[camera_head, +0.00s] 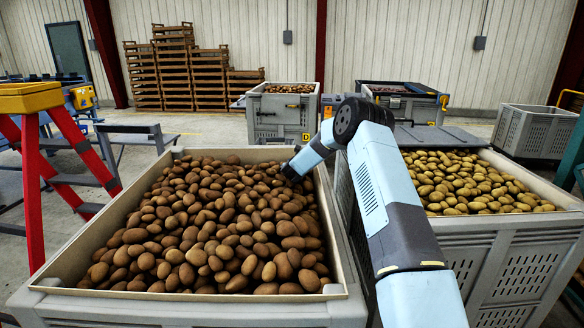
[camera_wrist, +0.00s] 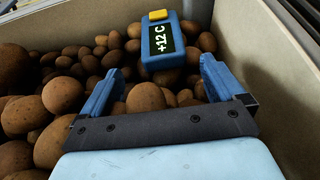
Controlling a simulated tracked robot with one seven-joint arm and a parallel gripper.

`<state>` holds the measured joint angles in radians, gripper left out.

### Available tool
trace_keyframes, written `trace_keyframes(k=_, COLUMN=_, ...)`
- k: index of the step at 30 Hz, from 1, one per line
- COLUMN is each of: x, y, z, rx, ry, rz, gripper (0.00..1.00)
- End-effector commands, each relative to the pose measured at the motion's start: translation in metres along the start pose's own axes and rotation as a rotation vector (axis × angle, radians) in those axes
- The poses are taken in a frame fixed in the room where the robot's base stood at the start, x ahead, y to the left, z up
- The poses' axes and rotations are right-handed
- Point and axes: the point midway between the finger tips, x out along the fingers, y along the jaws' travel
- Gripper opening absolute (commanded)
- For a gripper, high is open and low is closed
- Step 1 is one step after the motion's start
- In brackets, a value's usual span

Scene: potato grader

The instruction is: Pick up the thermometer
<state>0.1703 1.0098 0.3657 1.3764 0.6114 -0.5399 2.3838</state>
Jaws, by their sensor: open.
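The thermometer (camera_wrist: 164,48) is a blue box with a black display reading "+12 C" and a yellow top piece. In the wrist view it lies on brown potatoes (camera_wrist: 145,98) near the bin wall, just beyond my fingertips and roughly centred between them. My gripper (camera_wrist: 160,82) is open, with one blue finger on each side and nothing held. In the head view my arm reaches over the right rim of the left bin (camera_head: 44,284), and my gripper end (camera_head: 291,172) is low at its far right corner. I cannot make out the thermometer in that view.
Bin walls (camera_wrist: 262,60) rise close to my gripper at the right and back in the wrist view. A second bin (camera_head: 520,240) of paler potatoes stands at right. A red ladder (camera_head: 32,190) stands at left. More bins (camera_head: 280,118) and stacked wooden crates (camera_head: 190,75) are behind.

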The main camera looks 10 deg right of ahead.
Motion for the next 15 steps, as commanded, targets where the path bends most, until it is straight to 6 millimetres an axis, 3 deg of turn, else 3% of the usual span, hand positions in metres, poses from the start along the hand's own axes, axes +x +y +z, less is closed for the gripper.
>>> trace_keyframes(k=15, x=0.050, y=-0.003, z=-0.001, rx=-0.001, ry=0.000, rz=0.000, gripper=0.96)
